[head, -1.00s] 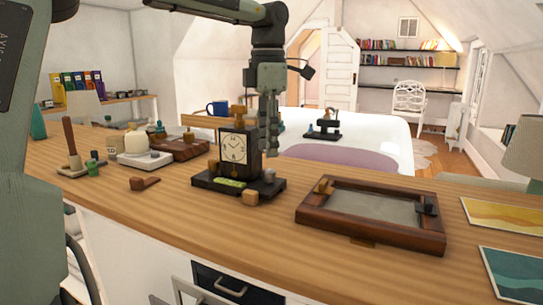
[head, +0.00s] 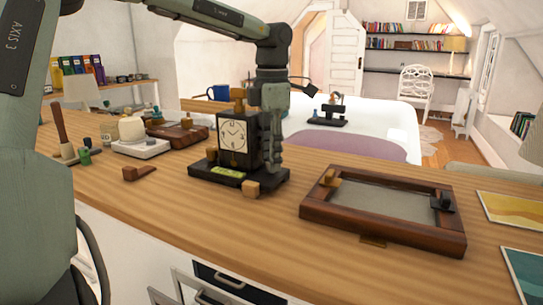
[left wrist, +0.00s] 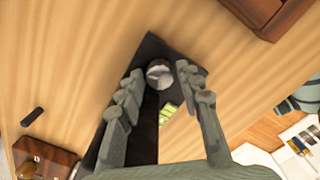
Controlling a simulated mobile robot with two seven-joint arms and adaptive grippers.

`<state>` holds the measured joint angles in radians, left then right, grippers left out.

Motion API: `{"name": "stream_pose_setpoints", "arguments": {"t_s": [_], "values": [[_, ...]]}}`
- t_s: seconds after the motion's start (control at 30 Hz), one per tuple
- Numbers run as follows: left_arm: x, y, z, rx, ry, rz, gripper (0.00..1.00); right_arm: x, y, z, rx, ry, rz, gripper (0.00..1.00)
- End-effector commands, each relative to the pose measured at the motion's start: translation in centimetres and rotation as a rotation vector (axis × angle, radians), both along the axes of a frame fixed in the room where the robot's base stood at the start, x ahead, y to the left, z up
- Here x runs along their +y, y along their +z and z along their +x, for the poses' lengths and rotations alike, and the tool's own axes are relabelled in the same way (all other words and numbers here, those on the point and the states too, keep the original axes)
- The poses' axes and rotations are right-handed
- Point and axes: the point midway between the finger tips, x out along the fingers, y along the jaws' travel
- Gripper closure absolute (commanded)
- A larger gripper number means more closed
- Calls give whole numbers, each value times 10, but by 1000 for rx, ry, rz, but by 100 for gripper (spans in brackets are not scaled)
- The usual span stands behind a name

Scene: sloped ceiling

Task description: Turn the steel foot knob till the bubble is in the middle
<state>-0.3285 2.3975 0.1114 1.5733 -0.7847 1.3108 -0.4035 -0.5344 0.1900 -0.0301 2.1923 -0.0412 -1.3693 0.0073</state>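A green bubble vial (head: 228,171) lies on the base's front; the bubble is too small to place. The vial also shows in the left wrist view (left wrist: 168,112). My left gripper (head: 273,168) points down at the base's right end. In the left wrist view the round steel foot knob (left wrist: 159,75) sits between its two spread fingertips (left wrist: 159,71), with small gaps. The head view hides the knob behind the fingers. My right gripper is in neither view.
A wood-framed tray (head: 325,221) lies to the right. The counter in front is clear.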

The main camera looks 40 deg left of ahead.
Motion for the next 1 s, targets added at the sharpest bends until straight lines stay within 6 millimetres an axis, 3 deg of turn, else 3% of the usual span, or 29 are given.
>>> {"name": "stream_pose_setpoints", "arguments": {"t_s": [0.3, 0.6, 0.73, 1.0], "values": [[0, -4, 0, 0, 0, 0, 64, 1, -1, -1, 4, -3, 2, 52], [0, -4, 0, 0, 0, 0, 100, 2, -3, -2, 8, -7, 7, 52], [0, -4, 0, 0, 30, 0, 100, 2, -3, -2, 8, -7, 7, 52], [0, -4, 0, 0, 272, -1, 100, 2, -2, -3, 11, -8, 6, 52]]}}
